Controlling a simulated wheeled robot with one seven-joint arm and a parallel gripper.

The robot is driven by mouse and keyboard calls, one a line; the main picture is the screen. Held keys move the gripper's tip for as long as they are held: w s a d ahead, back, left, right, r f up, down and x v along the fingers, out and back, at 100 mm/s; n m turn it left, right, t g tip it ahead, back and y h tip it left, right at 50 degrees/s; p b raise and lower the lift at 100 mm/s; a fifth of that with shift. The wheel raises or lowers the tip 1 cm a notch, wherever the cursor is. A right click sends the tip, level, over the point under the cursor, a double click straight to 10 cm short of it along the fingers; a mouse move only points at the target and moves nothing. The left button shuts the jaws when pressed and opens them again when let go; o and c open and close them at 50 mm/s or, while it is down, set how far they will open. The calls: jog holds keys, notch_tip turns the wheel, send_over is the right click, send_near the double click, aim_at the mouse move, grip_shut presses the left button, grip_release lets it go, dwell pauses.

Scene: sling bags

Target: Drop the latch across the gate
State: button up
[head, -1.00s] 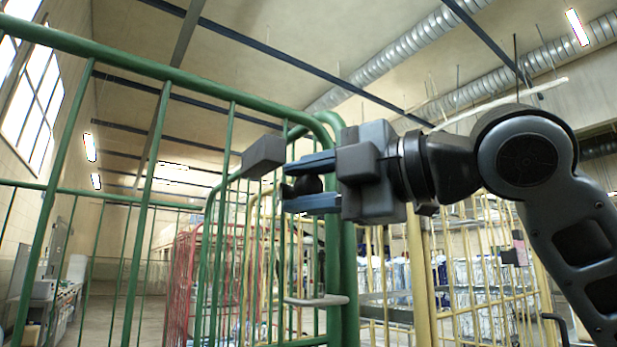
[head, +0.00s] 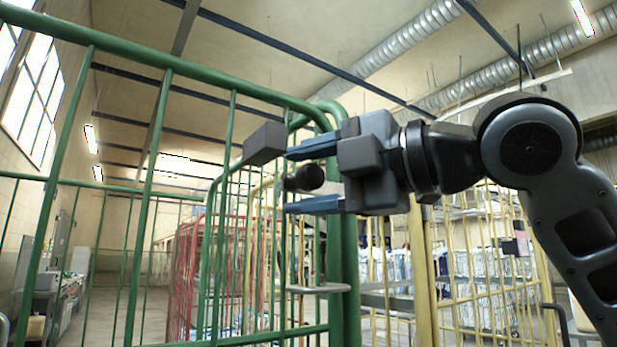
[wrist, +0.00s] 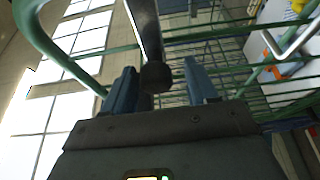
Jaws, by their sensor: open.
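The green barred gate (head: 165,125) fills the left and middle of the head view, with a thick rounded post at its right end. A black round knob (head: 305,178) shows near that post. In the wrist view the knob (wrist: 155,77) caps a dark bar (wrist: 146,30), which appears to be the latch. My gripper (head: 313,176) is open, its blue fingers above and below the knob with visible gaps. In the wrist view the fingers (wrist: 160,74) stand either side of the knob. How the bar joins the gate is hidden.
A dark grey block (head: 264,144) sits left of my fingertips. A small grey plate (head: 318,289) juts out at the post below. Yellow barred cages (head: 480,270) stand behind on the right, a red one (head: 185,275) farther back.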

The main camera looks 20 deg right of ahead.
jog(key=v, duration=0.8)
jog(key=shift+b, duration=0.45)
